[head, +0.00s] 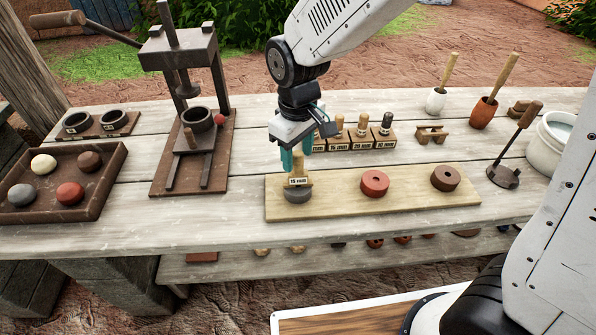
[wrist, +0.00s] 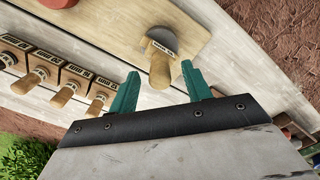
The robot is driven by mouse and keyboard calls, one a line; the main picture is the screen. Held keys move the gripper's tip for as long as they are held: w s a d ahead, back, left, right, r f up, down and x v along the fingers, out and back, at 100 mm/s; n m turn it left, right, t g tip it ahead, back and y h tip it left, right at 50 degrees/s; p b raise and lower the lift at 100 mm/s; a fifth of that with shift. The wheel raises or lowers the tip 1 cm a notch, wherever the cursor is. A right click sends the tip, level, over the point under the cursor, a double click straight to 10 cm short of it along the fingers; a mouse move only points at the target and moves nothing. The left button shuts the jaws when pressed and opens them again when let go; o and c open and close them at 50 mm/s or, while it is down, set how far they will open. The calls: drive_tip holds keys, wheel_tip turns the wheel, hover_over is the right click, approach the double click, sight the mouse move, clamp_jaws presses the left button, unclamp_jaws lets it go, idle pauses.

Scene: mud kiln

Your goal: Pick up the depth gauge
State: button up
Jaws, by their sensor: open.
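My gripper (head: 296,153) has teal fingers and is open just above the gauge. In the wrist view the handle (wrist: 160,72) points toward the camera, in the gap between the open fingertips (wrist: 161,74). The fingers do not appear closed on it. How deep the gauge's tip sits is hidden.
A red disc (head: 374,183) and a brown disc (head: 445,178) lie on the board. Several labelled blocks with handled tools (head: 362,136) stand close behind my gripper. A press (head: 185,110) and a tray of clay balls (head: 107,191) are left. A white pot (head: 549,143) is right.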

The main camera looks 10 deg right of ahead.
sight(298, 170)
drive_tip(key=shift+f, duration=1.45)
clamp_jaws()
